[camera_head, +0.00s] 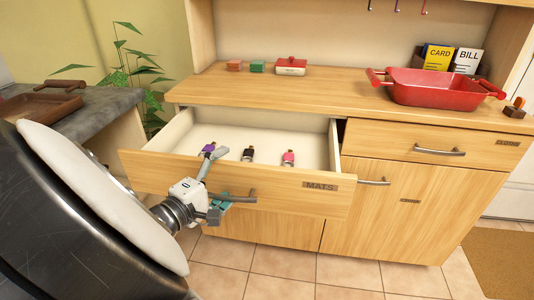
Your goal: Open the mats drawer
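The mats drawer (270,193), with a wooden front marked MATS, stands pulled out of the left side of the cabinet. Its pale inside shows. Its grey bar handle (243,198) is on the front face. My gripper (217,203), white and grey with teal finger pads, is at the left part of this handle. The pads overlap the handle in the picture. I cannot tell whether they are closed on it. In the drawer lie a purple-topped item (208,148), a black one (248,154) and a pink one (288,158), spaced apart.
A closed drawer (433,147) and a cupboard door (410,205) are on the right. The worktop holds a red basin (440,88), a red-lidded box (291,66) and small blocks. A grey counter (100,112) and plant (140,70) stand left. Tiled floor (280,275) is clear in front.

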